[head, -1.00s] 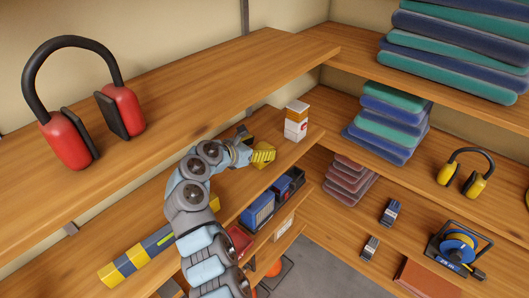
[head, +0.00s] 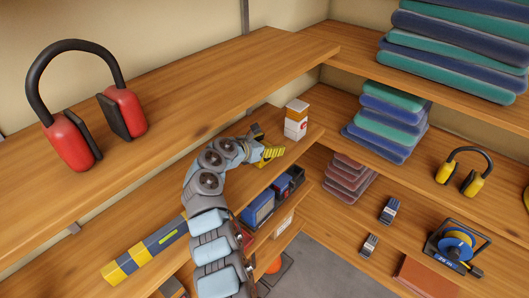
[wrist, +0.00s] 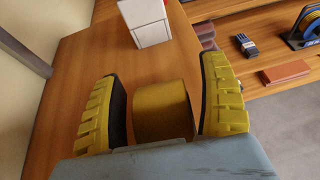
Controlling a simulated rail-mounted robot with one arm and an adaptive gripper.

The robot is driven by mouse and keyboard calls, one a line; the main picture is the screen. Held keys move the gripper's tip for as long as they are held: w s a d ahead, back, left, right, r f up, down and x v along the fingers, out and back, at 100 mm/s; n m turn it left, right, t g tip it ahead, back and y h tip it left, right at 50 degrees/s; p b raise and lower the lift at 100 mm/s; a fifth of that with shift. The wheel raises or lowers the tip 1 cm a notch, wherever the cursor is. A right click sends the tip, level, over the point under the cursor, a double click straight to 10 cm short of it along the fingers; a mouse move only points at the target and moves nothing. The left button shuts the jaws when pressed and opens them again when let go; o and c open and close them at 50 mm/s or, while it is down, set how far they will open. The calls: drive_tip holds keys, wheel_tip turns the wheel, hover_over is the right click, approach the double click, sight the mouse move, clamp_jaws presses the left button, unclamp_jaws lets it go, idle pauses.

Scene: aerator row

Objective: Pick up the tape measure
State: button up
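My gripper (head: 262,145) reaches over the middle shelf, near its right end in the head view. In the wrist view my gripper (wrist: 160,80) has its two yellow, dark-padded fingers spread. A dull yellow, rounded thing (wrist: 162,112), which I take to be the tape measure, stands between them. A narrow gap shows on each side of it, so the fingers do not appear to press on it. Its lower part is hidden by the grey-blue gripper body. In the head view the gripper hides it, and I cannot make it out there.
A white and orange box (head: 296,121) stands just beyond my gripper; it also shows in the wrist view (wrist: 146,20). A blue, grey and yellow bar (head: 146,251) lies left on this shelf.

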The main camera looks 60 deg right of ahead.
drive_tip(key=c, duration=1.3)
drive_tip(key=shift+c, duration=0.2)
drive_tip(key=shift+s+r, duration=0.1)
drive_tip(key=shift+r, duration=0.05)
